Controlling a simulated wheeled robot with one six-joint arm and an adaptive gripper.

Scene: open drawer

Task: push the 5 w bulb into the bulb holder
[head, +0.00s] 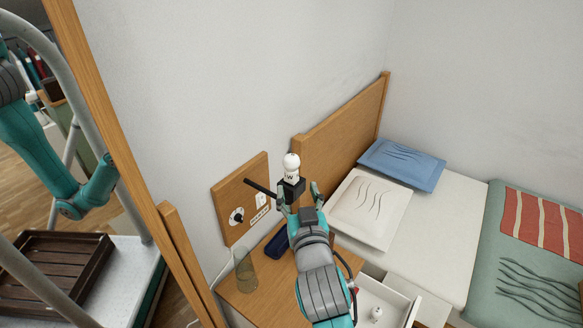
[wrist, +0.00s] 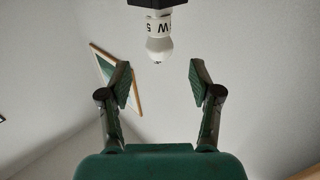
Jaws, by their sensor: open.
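The white bulb (head: 291,162), with a W on its collar, stands upright in the black bulb holder (head: 291,188) at the end of a black arm from the wall panel. In the wrist view the bulb (wrist: 159,46) shows "5 W" upside down, its collar against the black holder (wrist: 157,4). How deep it sits cannot be told. My gripper (head: 298,193) is open and empty close to the holder. In the wrist view the bulb is centred between and a little beyond the fingertips (wrist: 159,76), touching neither.
A wooden wall panel (head: 233,188) with a dial is left of the holder. Below are a glass (head: 245,270) and a dark blue case (head: 277,243) on the wooden top. An open white drawer (head: 395,299) holds another small white bulb-like thing (head: 376,313). The bed is right.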

